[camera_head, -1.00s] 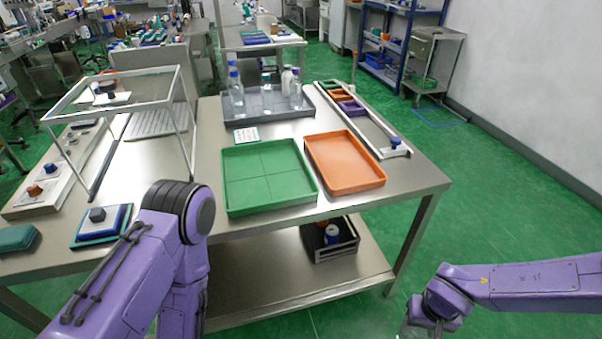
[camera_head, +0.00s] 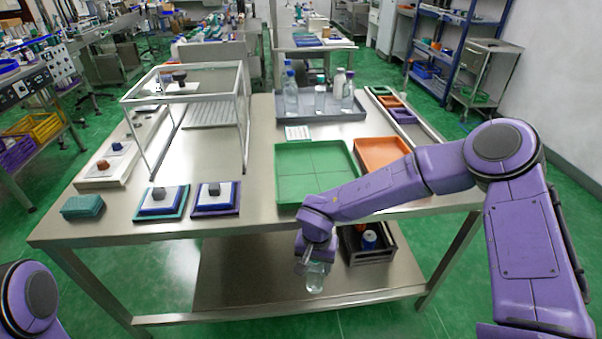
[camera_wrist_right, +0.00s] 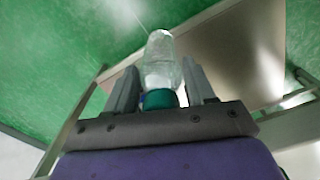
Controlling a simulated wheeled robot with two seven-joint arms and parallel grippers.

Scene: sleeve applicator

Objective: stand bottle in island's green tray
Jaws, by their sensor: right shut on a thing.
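The green tray (camera_head: 316,168) lies on the steel island table and is empty, with lines dividing its floor. My right gripper (camera_head: 309,255) is in front of the table's near edge, lower than the tabletop. It is shut on a clear bottle (camera_head: 315,278), which hangs below it. In the right wrist view the bottle (camera_wrist_right: 160,62) shows between the two fingers (camera_wrist_right: 160,88), with its teal cap toward the palm. My left gripper is out of view; only part of my left arm shows at the lower left.
An orange tray (camera_head: 382,153) lies right of the green tray, partly behind my right arm. A grey tray (camera_head: 310,115) with several bottles stands behind. A clear-walled frame (camera_head: 150,100) stands at left. A dark crate (camera_head: 372,259) is on the lower shelf (camera_head: 240,290).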

